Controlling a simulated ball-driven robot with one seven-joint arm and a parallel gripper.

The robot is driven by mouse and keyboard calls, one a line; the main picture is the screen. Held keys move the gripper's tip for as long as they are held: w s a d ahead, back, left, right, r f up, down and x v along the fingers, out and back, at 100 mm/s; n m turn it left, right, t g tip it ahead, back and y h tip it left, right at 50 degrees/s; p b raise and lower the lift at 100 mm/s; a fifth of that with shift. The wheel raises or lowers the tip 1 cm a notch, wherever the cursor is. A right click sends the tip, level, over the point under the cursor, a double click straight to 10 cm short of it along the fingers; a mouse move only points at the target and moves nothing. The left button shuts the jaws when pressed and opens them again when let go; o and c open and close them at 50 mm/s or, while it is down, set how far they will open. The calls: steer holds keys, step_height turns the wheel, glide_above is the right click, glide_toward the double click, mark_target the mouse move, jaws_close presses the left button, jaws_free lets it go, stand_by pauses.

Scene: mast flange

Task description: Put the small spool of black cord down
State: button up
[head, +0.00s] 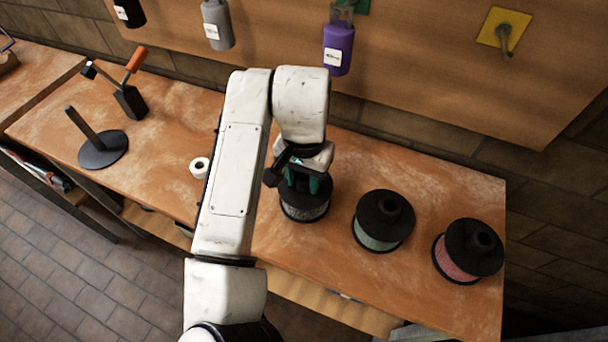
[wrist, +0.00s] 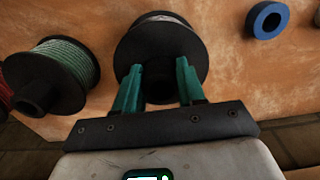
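A spool (head: 304,210) with black flanges and pale, grey-looking cord is under my gripper (head: 303,184) in the head view. It is the best match for the small spool, though its cord does not look plainly black. In the wrist view the spool (wrist: 160,32) is upright with its dark hub towards the camera. The two green fingers of my gripper (wrist: 159,75) press in on both sides of the hub, with no clear gap. The spool is at or very near the table top (head: 280,240); its contact with it is hidden.
A green-cord spool (head: 383,222) and a red-cord spool (head: 468,252) stand to the right. A white roll (head: 200,167), a round stand with a post (head: 103,149) and an orange-handled tool (head: 133,85) are to the left. A blue ring (wrist: 267,19) lies near the spool.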

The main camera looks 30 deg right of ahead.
steer(key=o, duration=0.4)
step_height(320, 180, up, 12)
steer(key=shift+r, duration=0.2)
stand_by(0.4)
